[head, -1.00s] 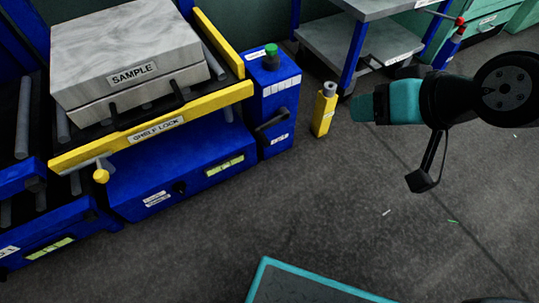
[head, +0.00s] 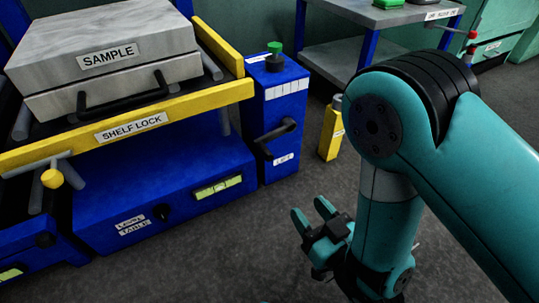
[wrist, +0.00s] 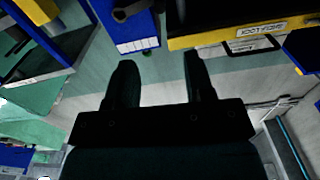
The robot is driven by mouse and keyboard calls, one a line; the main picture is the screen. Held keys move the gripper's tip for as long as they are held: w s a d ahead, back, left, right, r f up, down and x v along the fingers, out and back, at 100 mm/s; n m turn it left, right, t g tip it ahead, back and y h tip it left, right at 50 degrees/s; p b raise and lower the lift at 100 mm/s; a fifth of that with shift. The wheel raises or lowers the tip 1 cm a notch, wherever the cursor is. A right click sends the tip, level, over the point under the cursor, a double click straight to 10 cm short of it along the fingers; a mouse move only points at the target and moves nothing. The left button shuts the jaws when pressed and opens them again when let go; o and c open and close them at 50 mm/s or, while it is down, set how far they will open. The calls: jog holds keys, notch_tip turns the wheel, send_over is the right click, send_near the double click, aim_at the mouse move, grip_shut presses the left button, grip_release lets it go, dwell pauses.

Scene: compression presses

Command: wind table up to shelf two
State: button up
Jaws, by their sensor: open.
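The blue lift table (head: 170,195) stands at left, with a yellow bar labelled SHELF LOCK (head: 130,125) across its front edge. A grey marbled box labelled SAMPLE (head: 105,60) rests on its rollers. At the table's right is a blue post (head: 285,95) with a green knob on top and a black crank handle (head: 277,135) above a label reading LIFT. My gripper (head: 312,214) is open and empty, low over the floor to the right of the post and apart from the crank. In the wrist view my gripper's fingers (wrist: 160,75) are spread with nothing between them.
A yellow bottle-like object (head: 331,130) stands on the floor right of the post. A grey shelf trolley (head: 345,60) with blue legs is behind it. A yellow-ended T-handle (head: 52,178) juts from the table's front left. The floor in front is clear.

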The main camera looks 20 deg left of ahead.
aim_at(273, 161)
jog(key=p+x, duration=0.1)
jog(key=x, duration=1.3)
jog(key=shift+w+r, duration=0.15)
jog(key=shift+w, duration=0.1)
jog(key=shift+p+x, duration=0.9)
jog(key=shift+x, duration=0.25)
jog(key=shift+s, duration=0.1)
grip_shut()
